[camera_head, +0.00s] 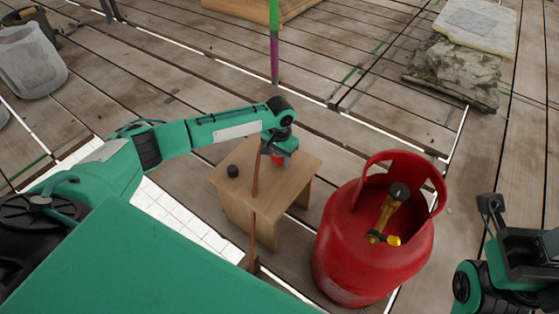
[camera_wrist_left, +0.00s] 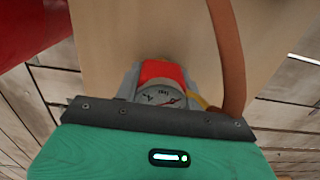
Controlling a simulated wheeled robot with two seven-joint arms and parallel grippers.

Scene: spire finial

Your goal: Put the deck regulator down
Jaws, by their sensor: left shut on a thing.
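I cannot tell whether the regulator touches the tabletop. My right gripper (camera_head: 490,205) is at the right edge, empty as far as it shows; its jaws are unclear.
A small black cap-like piece (camera_head: 232,171) sits on the table's left part. A red gas cylinder (camera_head: 370,255) with a brass valve (camera_head: 385,219) stands just right of the table. A purple and green pole (camera_head: 274,45) rises behind. Plank flooring has gaps.

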